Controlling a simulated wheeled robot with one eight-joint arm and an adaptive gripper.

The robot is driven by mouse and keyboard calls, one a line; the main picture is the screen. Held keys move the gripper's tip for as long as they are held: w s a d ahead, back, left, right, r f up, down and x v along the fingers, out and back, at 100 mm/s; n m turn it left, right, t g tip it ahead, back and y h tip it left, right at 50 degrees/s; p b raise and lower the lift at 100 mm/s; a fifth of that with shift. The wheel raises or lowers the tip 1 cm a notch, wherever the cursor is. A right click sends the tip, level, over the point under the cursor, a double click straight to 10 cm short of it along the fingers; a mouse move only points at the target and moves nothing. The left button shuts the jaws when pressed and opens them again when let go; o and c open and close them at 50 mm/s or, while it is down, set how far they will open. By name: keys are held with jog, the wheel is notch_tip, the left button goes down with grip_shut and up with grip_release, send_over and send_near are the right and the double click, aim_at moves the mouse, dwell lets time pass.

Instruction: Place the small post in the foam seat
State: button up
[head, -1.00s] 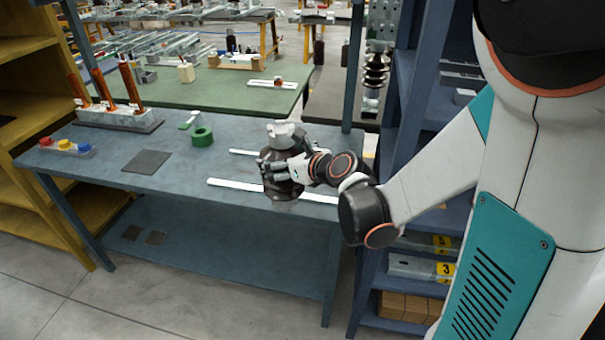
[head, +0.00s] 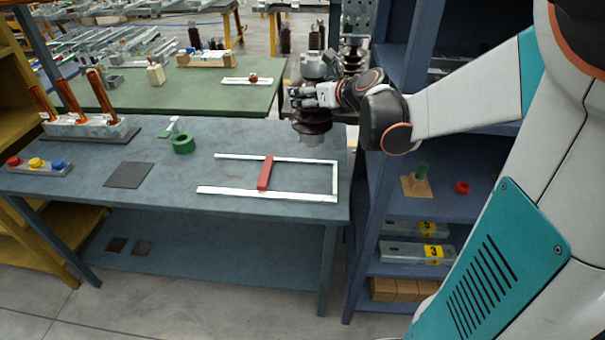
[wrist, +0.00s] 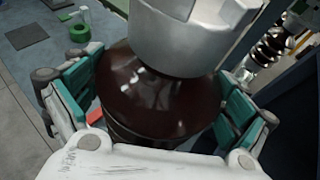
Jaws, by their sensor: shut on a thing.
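My gripper (head: 306,97) is shut around a dark brown ribbed post with a grey metal cap (head: 312,124). The post is upright, above the right back part of the blue table. In the wrist view the glossy brown body of the post (wrist: 150,95) sits between the teal finger pads, and its grey cap fills the top. No foam seat can be told for sure.
White strips (head: 255,194) form an open-ended frame on the table, with a red bar (head: 265,173) across it. A green ring (head: 183,145) and a grey holder with several orange rods (head: 84,126) stand behind. The blue shelving (head: 350,250) rises close at right.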

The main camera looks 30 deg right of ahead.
jog(key=shift+d+r, duration=0.55)
jog(key=shift+d, duration=0.15)
notch_tip(320, 180, down, 20)
jog(key=b, duration=0.7)
jog(key=shift+s+b, duration=0.1)
jog(key=shift+b, duration=0.2)
jog(key=o, duration=1.7)
jog(key=shift+s, duration=0.1)
